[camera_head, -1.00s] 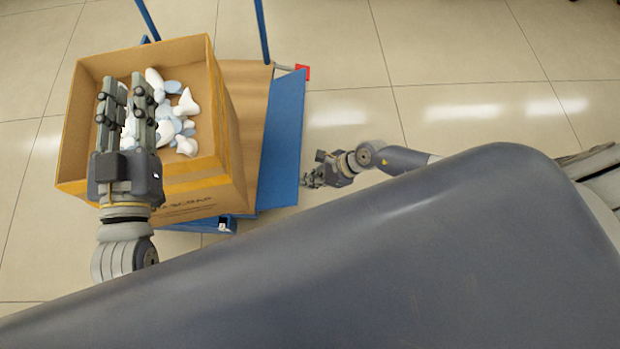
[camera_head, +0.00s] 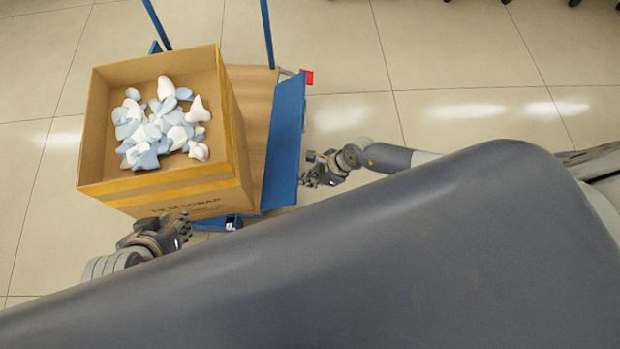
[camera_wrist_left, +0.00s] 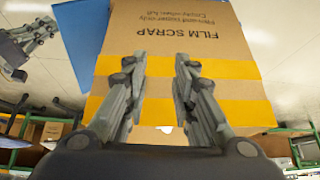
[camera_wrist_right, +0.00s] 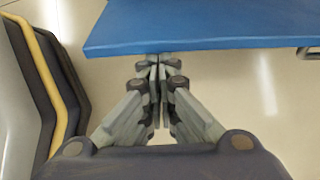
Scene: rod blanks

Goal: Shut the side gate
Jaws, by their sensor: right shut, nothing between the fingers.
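The side gate is a flat blue panel (camera_head: 285,145) on the right side of the cart in the head view. It leans outward at an angle beside the wooden deck. It spans the top of the right wrist view (camera_wrist_right: 210,25). My right gripper (camera_head: 311,172) is shut and empty, right by the panel's outer edge. In the right wrist view its closed fingertips (camera_wrist_right: 160,62) meet or nearly meet that edge; contact is unclear. My left gripper (camera_head: 183,228) is open and empty, low in front of the cardboard box. Its spread fingers (camera_wrist_left: 160,68) face the box in the left wrist view.
The cardboard box (camera_head: 165,183), labelled film scrap, stands on the wooden deck (camera_head: 255,110) and holds white and pale-blue pieces (camera_head: 160,125). Blue cart posts (camera_head: 266,35) rise behind. A red part (camera_head: 307,77) sits by the panel's far corner. Floor to the right is clear.

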